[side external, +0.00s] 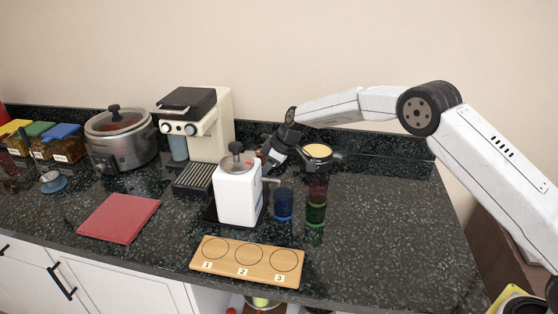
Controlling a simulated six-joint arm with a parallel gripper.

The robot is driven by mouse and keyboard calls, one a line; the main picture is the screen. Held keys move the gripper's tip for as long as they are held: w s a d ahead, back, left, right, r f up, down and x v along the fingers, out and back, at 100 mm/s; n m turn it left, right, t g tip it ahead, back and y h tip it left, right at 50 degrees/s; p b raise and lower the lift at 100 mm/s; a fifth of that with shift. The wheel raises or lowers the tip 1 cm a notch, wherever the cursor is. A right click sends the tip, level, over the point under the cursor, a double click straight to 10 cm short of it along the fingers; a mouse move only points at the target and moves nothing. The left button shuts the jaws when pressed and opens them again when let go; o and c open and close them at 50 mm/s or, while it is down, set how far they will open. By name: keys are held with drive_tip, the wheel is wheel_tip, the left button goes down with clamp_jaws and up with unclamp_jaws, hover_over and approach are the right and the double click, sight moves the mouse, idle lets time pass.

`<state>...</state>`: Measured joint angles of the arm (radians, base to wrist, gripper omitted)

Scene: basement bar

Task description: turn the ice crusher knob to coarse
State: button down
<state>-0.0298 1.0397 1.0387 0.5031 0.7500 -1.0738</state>
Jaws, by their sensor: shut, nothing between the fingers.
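The ice crusher (238,194) appears to be the white box-shaped appliance with a grey knob-like top (237,150), standing upright in the middle of the counter. A small red spot shows on its upper edge. I cannot read any setting marks on it. My gripper (268,160) is just right of and behind the crusher's top, pointing down and left. Its fingertips are partly hidden by the crusher. It is shut and holds nothing. I cannot tell whether it touches the crusher.
A blue glass (284,204) and a green glass (316,209) stand right of the crusher. A coffee machine (221,130) and slow cooker (122,145) stand left. A numbered wooden board (247,262) lies in front. The counter's right side is clear.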

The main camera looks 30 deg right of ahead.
drive_tip(key=shift+s+a, duration=0.55)
drive_tip(key=shift+a, duration=0.25)
idle(1.2)
drive_tip(key=shift+s+d, duration=0.1)
drive_tip(key=shift+s, duration=0.05)
drive_tip(key=shift+s+d, duration=0.15)
drive_tip(key=shift+s, duration=0.05)
idle(0.3)
wheel_tip(320, 180, up, 6)
idle(0.7)
drive_tip(key=shift+w+d+r, duration=0.45)
drive_tip(key=shift+w+d, duration=0.35)
drive_tip(key=shift+w, duration=0.05)
